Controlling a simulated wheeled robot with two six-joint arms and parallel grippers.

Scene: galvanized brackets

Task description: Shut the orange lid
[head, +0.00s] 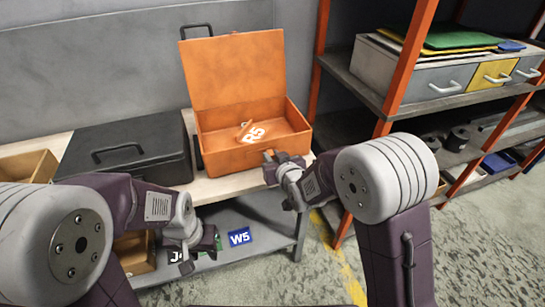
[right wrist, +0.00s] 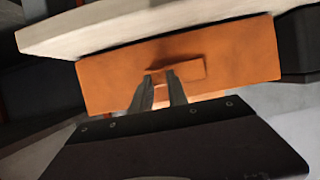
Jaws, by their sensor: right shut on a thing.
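The orange lid (head: 235,72) stands open and nearly upright at the back of the orange box (head: 245,158), which sits on the bench. Inside the box are a small orange piece and a white "R5" marking. My right gripper (head: 270,160) is at the front wall of the box, below the lid. In the right wrist view its fingers (right wrist: 165,85) are shut on the orange front tab (right wrist: 190,71) of the box. My left gripper (head: 196,250) hangs low in front of the bench, away from the box; its finger gap is unclear.
A closed black case (head: 125,150) stands left of the box, with a tan bin (head: 25,168) beyond it. A blue "W5" card (head: 240,237) lies on the lower shelf. An orange-framed rack (head: 400,70) with drawers stands at right. The wall is close behind the lid.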

